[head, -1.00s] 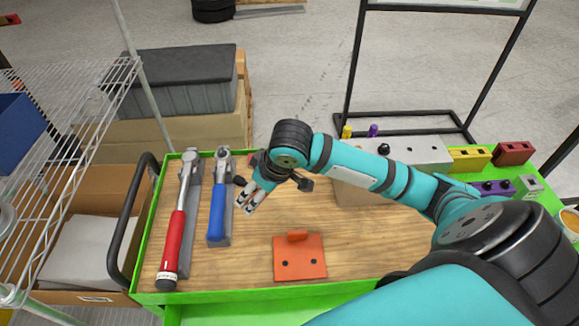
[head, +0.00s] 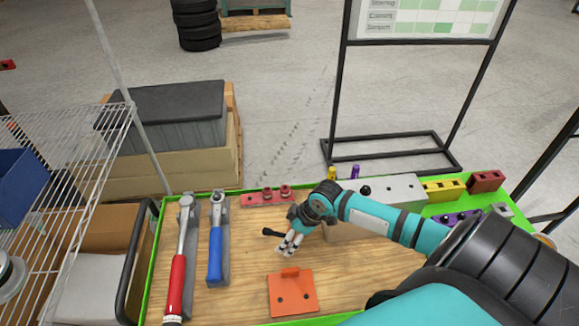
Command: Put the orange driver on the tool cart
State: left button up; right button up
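The tool cart has a wooden top inside a green rim (head: 152,247). I cannot make out an orange driver in the head view. An orange block (head: 292,295) with two dark holes and a raised tab lies near the front middle of the cart. My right gripper (head: 287,248) points down over the wooden top, just behind that block and apart from it in the picture. Its fingertips are small and close together, with nothing clearly seen between them. A dark bar sticks out to the left beside its wrist. My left gripper is out of view.
A red-handled ratchet (head: 176,285) and a blue-handled one (head: 215,255) lie in grey holders at the left. A red holder (head: 258,198) with knobs stands at the back. A grey block (head: 395,190) and yellow block (head: 443,189) are back right. Bare wood surrounds the gripper.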

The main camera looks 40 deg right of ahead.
jog(key=shift+f, duration=2.1)
jog(key=shift+f, duration=0.1)
jog(key=o, duration=1)
jog(key=shift+o, duration=0.2)
jog(key=shift+r+p, duration=0.25)
jog(key=shift+p, duration=0.05)
jog(key=v, duration=1.2)
jog(key=shift+b, duration=0.45)
jog(key=shift+f, duration=0.15)
